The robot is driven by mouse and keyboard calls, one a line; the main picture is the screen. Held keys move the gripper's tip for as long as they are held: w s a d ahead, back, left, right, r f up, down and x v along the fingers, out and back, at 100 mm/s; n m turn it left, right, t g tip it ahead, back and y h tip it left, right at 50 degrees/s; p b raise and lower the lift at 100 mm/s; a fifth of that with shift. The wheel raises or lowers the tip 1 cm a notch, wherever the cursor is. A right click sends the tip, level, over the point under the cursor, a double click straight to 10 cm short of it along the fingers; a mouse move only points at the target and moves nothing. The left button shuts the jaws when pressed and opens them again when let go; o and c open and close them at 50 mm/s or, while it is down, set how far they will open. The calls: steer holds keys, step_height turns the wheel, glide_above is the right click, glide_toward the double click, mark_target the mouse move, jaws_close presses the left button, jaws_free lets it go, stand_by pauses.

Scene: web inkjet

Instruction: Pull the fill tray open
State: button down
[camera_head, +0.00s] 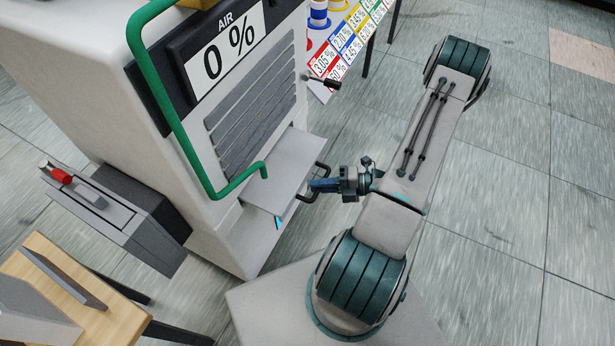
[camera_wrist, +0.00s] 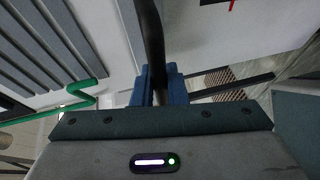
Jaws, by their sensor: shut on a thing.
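The fill tray (camera_head: 285,172) is a flat grey drawer that sticks out from the lower front of the white machine. A dark bar handle (camera_head: 323,172) stands off its outer edge. My gripper (camera_head: 318,186) is at this handle, with its blue fingers shut on the bar. In the wrist view the dark handle (camera_wrist: 152,40) runs down between the blue fingers (camera_wrist: 160,88). The fingers hide part of the bar. The inside of the tray cannot be made out.
A green rail (camera_head: 175,120) curves in front of the machine, its lower end close above the tray. A small black lever (camera_head: 325,80) juts out above. A grey box with a red knob (camera_head: 62,175) and a wooden table (camera_head: 70,270) stand left. The floor at right is clear.

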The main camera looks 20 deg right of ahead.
steer(key=c, duration=1.5)
jaws_free()
steer(key=shift+o, duration=0.2)
steer(key=shift+d, duration=0.1)
steer(key=v, duration=1.3)
steer(key=shift+d, duration=0.25)
steer(key=shift+s+r, duration=0.1)
steer(key=shift+r, duration=0.05)
steer(key=a+r+m+g+h+p, duration=0.1)
steer(key=a+r+m+h+p, duration=0.1)
steer(key=a+r+m+h, duration=0.2)
steer(key=a+r+m+g+h+p, duration=0.2)
steer(key=a+r+m+h, duration=0.3)
steer(key=a+r+m, duration=0.5)
steer(key=a+r+m+g+h+p, duration=0.2)
steer(key=a+r+m+h+p, duration=0.2)
steer(key=r+m, duration=1.1)
steer(key=a+r+h, duration=0.1)
steer(key=a+r, duration=0.2)
steer(key=r, duration=0.4)
steer(key=shift+r+m, duration=0.2)
steer(key=shift+m, duration=0.1)
